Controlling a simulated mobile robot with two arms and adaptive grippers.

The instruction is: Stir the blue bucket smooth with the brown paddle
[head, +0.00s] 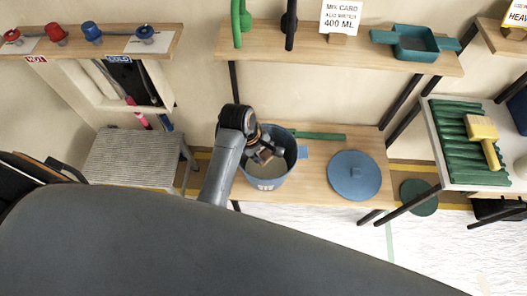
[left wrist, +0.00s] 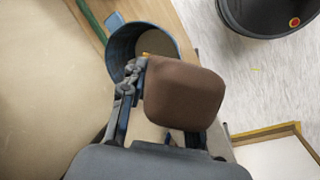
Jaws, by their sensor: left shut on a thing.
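The blue bucket (head: 268,183) stands on the wooden bench with grey-beige contents inside. It also shows in the left wrist view (left wrist: 118,40), at the top. My left gripper (head: 262,148) is over the bucket's mouth. In the left wrist view, my left gripper (left wrist: 134,76) is shut on the brown paddle (left wrist: 184,94), whose thick brown block fills the middle of the picture. In the head view a small brown part of the paddle (head: 264,156) shows at the fingers. Its lower end is hidden, so I cannot tell how deep it reaches. My right gripper is not in view.
A round blue lid (head: 354,175) lies right of the bucket on the bench (head: 320,190). A green stick (head: 318,135) lies behind the bucket. A shelf (head: 270,42) with a green tray (head: 416,43) runs above. A grey step (head: 130,158) stands left.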

